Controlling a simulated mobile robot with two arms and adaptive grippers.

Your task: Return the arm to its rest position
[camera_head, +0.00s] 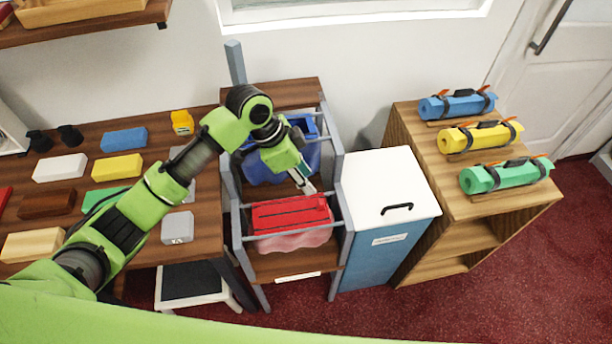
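My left arm is green with dark joints. It reaches from the lower left across the wooden table to a grey-framed rack (236,222). My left gripper (305,184) hangs over the rack, pointing down and to the right, just behind a red box-like item (290,213). A blue item (262,170) is behind it, partly hidden by my wrist. The fingertips are small here, so I cannot tell whether they are open or shut, or whether they touch the red item. My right gripper is not in view.
The wooden table (208,215) holds several coloured blocks under and beside my arm. A white-lidded blue bin (375,180) stands right of the rack. A wooden shelf (440,185) farther right carries three strapped rolls. A stool (190,287) is under the table.

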